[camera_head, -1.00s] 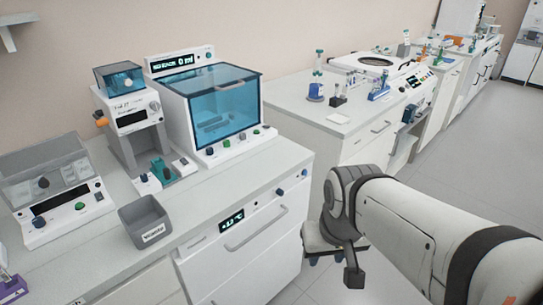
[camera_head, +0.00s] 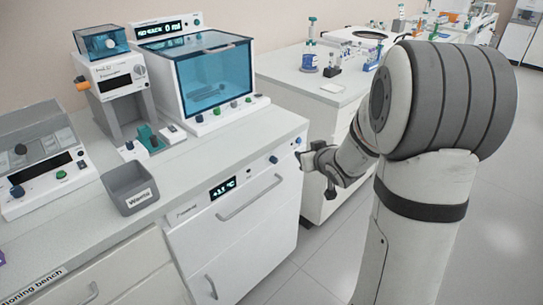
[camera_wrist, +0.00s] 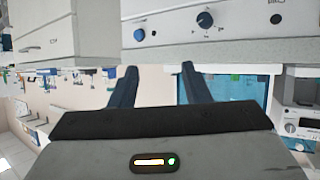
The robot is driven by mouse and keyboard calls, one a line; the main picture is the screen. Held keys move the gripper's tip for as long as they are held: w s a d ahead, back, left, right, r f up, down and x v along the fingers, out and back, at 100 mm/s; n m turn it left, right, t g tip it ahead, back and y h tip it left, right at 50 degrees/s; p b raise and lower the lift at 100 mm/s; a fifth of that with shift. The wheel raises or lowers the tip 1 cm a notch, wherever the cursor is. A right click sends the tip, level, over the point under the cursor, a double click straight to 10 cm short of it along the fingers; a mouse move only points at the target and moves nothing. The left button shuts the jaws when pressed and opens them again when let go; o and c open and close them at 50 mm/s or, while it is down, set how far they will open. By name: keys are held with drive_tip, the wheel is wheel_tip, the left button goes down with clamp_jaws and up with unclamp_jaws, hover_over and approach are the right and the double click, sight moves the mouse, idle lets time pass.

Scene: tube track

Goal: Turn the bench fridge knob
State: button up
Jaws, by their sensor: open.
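The bench fridge (camera_head: 240,235) is the white unit under the counter, with a lit display and a bar handle. On its upper front, right of the display, are a dark round knob (camera_head: 273,159) and a blue knob or button (camera_head: 299,140). The wrist view, which looks upside down, shows the dark blue knob with tick marks (camera_wrist: 204,19) and the blue one (camera_wrist: 139,35). My gripper (camera_head: 318,168) is by the fridge's right front corner. In the wrist view my gripper (camera_wrist: 159,68) is open and empty, its fingers apart from both knobs.
A grey labelled bin (camera_head: 130,188) stands on the counter above the fridge. A blue-windowed cabinet (camera_head: 208,85) and a dispenser-like device (camera_head: 115,75) stand behind. Another bench (camera_head: 310,80) is to the right. Grey floor (camera_head: 325,255) is open in front.

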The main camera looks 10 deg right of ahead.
sight(276, 161)
wheel_tip(276, 161, down, 9)
drive_tip(key=w+a+n+t+y+b, duration=0.2)
drive_tip(key=a+y+b, duration=0.1)
drive_tip(key=y, duration=0.6)
drive_tip(key=x, duration=0.7)
drive_tip(key=shift+s+a+r, duration=0.1)
drive_tip(key=shift+r, duration=0.05)
drive_tip(key=shift+c, duration=0.5)
clamp_jaws()
